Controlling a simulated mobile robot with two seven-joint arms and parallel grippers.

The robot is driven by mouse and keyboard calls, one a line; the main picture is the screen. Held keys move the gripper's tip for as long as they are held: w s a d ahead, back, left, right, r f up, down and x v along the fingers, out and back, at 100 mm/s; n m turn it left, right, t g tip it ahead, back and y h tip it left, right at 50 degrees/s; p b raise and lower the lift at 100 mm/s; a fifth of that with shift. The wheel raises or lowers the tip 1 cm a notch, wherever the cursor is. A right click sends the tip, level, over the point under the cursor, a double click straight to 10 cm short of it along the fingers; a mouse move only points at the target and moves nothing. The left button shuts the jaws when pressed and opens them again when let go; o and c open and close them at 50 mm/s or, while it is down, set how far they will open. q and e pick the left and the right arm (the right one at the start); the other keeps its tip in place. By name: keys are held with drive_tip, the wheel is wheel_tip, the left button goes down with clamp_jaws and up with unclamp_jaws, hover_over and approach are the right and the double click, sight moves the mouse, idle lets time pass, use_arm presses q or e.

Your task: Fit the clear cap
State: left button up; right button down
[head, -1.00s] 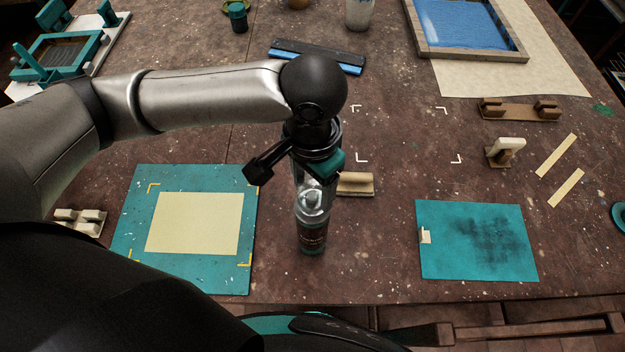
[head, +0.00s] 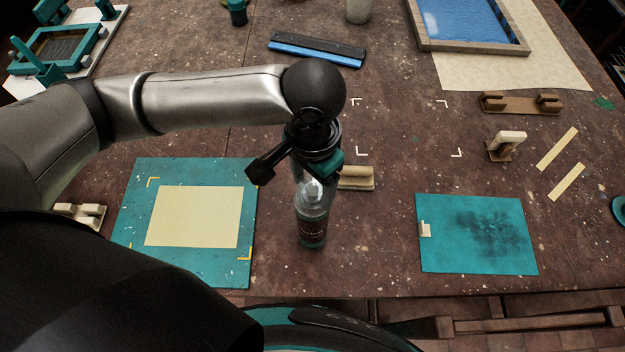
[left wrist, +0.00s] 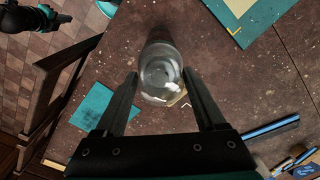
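A spray-type bottle (head: 311,228) with a pale nozzle stands upright on the table in the head view. My left gripper (head: 301,170) points down right above it. In the left wrist view, the clear cap (left wrist: 160,76) sits between the two fingertips of my left gripper (left wrist: 160,74), which look closed against its sides. Table colours show through it. In the head view the cap is faint, around or just above the nozzle; its lower rim is hard to make out. A dark part, apparently my right gripper (left wrist: 45,20), shows small at the wrist view's top left.
A teal board (head: 130,230) with cream paper lies left of the bottle, a smaller teal mat (head: 475,232) right. A wooden block (head: 357,178) lies close behind the bottle. A blue-edged squeegee (head: 317,50) lies farther back. Table between bottle and right mat is clear.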

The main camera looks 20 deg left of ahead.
use_arm(q)
drive_tip(key=o, duration=0.4)
drive_tip(key=shift+r, duration=0.1)
wheel_tip(320, 180, up, 15)
drive_tip(key=p, duration=0.1)
drive_tip(key=shift+p, duration=0.35)
